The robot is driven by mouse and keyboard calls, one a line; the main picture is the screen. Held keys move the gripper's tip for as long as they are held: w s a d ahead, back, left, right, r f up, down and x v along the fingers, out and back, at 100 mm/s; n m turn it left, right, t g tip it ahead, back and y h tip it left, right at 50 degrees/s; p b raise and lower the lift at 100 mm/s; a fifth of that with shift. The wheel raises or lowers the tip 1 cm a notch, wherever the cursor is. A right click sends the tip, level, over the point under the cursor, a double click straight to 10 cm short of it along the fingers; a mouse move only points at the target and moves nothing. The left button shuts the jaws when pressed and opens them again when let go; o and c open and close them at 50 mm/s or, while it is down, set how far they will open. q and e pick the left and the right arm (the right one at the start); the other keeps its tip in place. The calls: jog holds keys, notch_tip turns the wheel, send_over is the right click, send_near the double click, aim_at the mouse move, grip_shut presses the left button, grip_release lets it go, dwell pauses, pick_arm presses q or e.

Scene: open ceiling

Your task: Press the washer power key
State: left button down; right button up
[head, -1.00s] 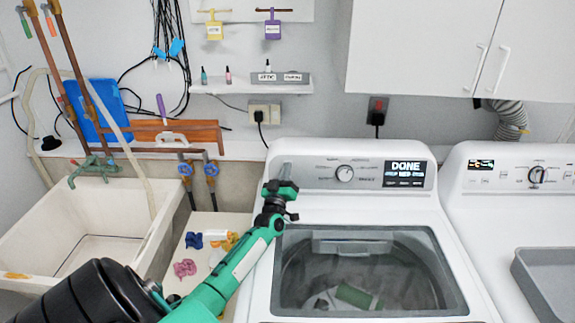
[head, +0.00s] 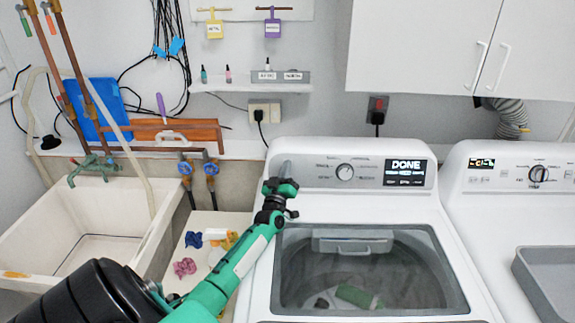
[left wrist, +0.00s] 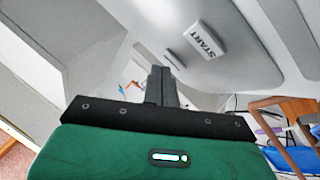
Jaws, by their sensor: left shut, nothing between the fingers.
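My left gripper (head: 285,168) is at the panel's left end, fingers shut and empty. In the left wrist view the shut fingers (left wrist: 161,72) point toward the panel. A key marked START (left wrist: 207,39) is up and right of them. A second small key (left wrist: 173,60) lies just beyond the fingertips, its label unreadable. I cannot tell whether the fingers touch it. My right gripper is not in view.
A second white machine (head: 480,215) with a grey tray (head: 550,270) stands at the right. A utility sink (head: 95,225) is at the left, with a narrow stand (head: 205,223) holding small items beside it. White cabinets (head: 420,45) hang above the washer's right side.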

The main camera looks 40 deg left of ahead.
pick_arm(q)
jog(key=shift+w+a+f+b, duration=0.2)
jog(key=shift+f+b, duration=0.1)
jog(key=shift+b, duration=0.1)
dwell(0.8)
jog(key=shift+s+d+f+p, duration=0.35)
jog(key=shift+s+d+p, duration=0.05)
jog(key=shift+p, duration=0.05)
jog(key=s+d+r+p, duration=0.2)
jog(key=s+d+p, duration=0.1)
jog(key=s+p, duration=0.1)
jog(key=shift+d+r+p, duration=0.25)
jog(key=shift+r+p, duration=0.1)
jog(key=shift+p, duration=0.3)
